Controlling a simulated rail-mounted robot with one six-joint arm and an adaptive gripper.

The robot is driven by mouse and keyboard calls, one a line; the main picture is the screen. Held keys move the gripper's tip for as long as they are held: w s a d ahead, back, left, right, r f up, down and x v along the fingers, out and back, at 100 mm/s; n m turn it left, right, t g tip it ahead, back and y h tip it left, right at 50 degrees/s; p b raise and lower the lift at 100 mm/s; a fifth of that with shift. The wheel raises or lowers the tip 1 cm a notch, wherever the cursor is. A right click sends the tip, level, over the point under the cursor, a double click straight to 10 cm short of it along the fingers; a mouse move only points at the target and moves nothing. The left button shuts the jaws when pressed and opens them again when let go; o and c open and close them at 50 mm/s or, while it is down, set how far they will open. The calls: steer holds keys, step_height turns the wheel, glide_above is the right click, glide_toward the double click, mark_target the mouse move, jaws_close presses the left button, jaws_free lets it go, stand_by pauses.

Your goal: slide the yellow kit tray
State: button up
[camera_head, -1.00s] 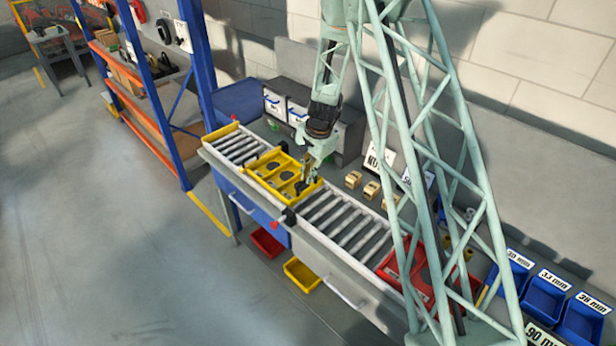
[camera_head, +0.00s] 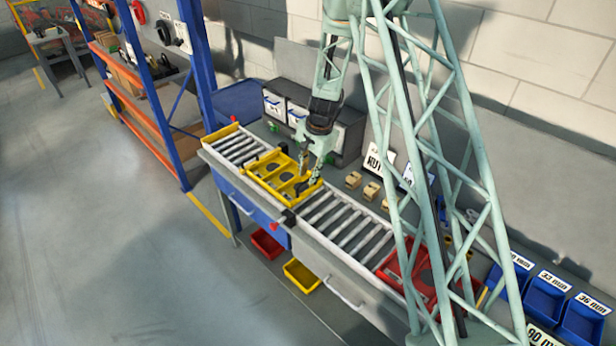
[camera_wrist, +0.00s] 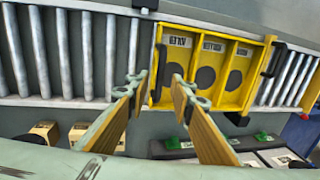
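The yellow kit tray (camera_head: 263,183) sits on the roller track, toward its left part, in the head view. In the wrist view the tray (camera_wrist: 252,50) shows labelled compartments with dark round recesses and a black handle on its near-left end. My gripper (camera_head: 312,177) is over the tray's right end in the head view. In the wrist view my gripper (camera_wrist: 154,88) has its two fingers apart, with the tray's black end handle (camera_wrist: 161,62) seen between the tips. Nothing is clamped. I cannot tell whether a finger touches the handle or wall.
Bare rollers (camera_head: 345,225) lie to the right of the tray, up to a red tray (camera_head: 392,270). More rollers (camera_head: 235,149) lie to its left, ending at a yellow stop. Wooden blocks (camera_head: 371,190) and grey bins (camera_head: 345,130) stand behind the track.

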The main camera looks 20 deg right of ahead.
step_height(320, 180, up, 10)
steer(key=s, duration=0.1)
steer(key=shift+s+d, duration=0.4)
steer(key=shift+d, duration=0.05)
stand_by(0.3)
stand_by(0.4)
steer(key=s+a+r+n+b, duration=0.3)
steer(key=s+r+b, duration=0.2)
steer(key=s+r, duration=0.55)
steer(key=s+a+r+n+b, duration=0.3)
steer(key=s+a+r+b, duration=0.15)
steer(key=s+r, duration=0.65)
steer(key=s+f+n+b, duration=0.1)
steer(key=s+n+b, duration=0.1)
steer(key=s, duration=0.9)
steer(key=s+f+n+t+b, duration=0.1)
steer(key=s+b, duration=0.4)
steer(key=s, duration=0.6)
steer(key=s+f+n+t+h+b, duration=0.1)
steer(key=s+f+n+b, duration=0.1)
steer(key=s, duration=0.9)
steer(key=shift+s+a+n+b, duration=0.25)
steer(key=shift+s+n+b, duration=0.15)
steer(key=shift+n+b, duration=0.3)
